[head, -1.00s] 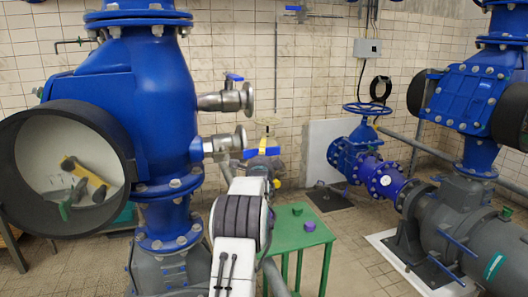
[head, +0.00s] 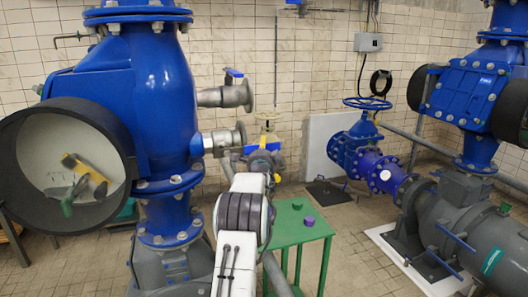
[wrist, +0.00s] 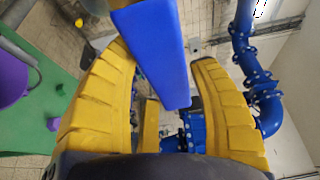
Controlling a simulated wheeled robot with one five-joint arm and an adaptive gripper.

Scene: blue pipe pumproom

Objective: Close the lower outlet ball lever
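The lower outlet (head: 222,139) is a grey metal stub on the side of the big blue valve body. Its blue lever (head: 250,149) shows in the head view only as a small part, mostly hidden by my gripper (head: 263,158). In the wrist view the blue lever (wrist: 155,60) comes in from the top as a broad flat bar. It lies between the two yellow fingers of my gripper (wrist: 163,56), which are spread apart. The fingers are close to its sides; I cannot tell whether either touches it.
The upper outlet (head: 228,95) with its own blue lever (head: 234,73) sits above. A green table (head: 300,233) with a green and a purple knob stands below right. The large dark-rimmed round opening (head: 70,165) is at left. Blue pipework with a handwheel (head: 367,103) stands farther right.

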